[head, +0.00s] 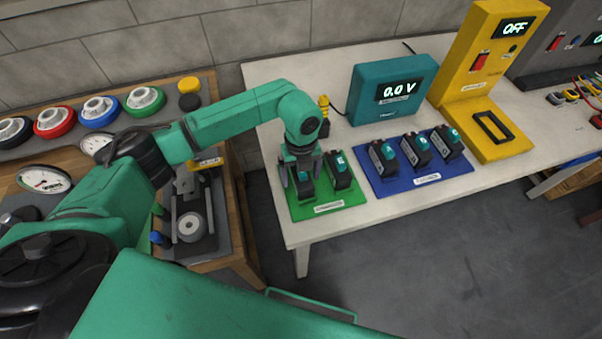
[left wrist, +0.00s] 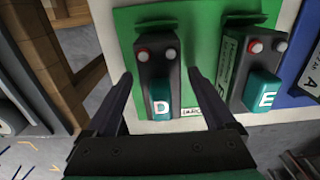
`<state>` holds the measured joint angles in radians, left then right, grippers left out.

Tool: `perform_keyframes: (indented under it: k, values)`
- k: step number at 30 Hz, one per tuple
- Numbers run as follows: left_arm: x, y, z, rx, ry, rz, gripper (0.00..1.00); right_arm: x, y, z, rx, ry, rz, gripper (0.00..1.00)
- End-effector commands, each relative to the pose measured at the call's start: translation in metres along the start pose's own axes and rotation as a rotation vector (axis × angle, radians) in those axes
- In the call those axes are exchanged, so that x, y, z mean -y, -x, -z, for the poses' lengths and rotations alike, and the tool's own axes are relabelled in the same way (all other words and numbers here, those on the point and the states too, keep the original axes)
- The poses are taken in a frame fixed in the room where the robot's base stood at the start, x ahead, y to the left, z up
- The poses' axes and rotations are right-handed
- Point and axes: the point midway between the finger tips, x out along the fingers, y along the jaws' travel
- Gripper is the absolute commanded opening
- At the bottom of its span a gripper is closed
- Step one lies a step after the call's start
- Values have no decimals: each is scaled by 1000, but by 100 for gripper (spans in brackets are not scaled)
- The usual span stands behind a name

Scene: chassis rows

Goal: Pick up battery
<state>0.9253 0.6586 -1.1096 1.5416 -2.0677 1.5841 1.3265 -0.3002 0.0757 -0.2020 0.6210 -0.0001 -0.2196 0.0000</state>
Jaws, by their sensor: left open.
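Two dark batteries with teal caps stand on a green mat (head: 329,208) at the left end of the white table. Battery D (left wrist: 157,75) lies between the fingers of my left gripper (left wrist: 163,92) in the left wrist view. Battery E (head: 338,170) stands just to its right, and it also shows in the left wrist view (left wrist: 253,75). In the head view my left gripper (head: 303,178) points down over battery D (head: 306,194) and partly covers it. The fingers are open, one on each side of battery D, with visible gaps. My right gripper is not in view.
A blue mat (head: 428,181) with three more batteries lies to the right. A teal meter (head: 393,89) reading 0.0 V stands behind it, beside a yellow station (head: 487,80) showing OFF. A wooden bench (head: 236,205) with gauges and coloured knobs is at left.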

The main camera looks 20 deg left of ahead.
Motion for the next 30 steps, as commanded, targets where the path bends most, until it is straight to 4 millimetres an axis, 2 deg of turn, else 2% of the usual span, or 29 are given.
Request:
perform_keyframes:
  k: [4, 5, 9, 11, 12, 24, 30]
  values:
    - [0, -1, 0, 1, -1, 1, 89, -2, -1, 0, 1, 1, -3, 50]
    - [0, -1, 0, 1, -1, 1, 85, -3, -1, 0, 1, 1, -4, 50]
    - [1, 0, 0, 0, -1, 1, 31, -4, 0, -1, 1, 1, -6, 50]
    - [1, 0, 0, 0, -1, 2, 8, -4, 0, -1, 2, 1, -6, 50]
    - [1, 0, 0, 0, -1, 2, 0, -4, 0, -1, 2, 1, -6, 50]
    - [2, 4, 0, 1, 0, 5, 0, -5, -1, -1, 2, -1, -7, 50]
    - [2, 27, -1, 4, -2, 6, 0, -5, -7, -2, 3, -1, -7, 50]
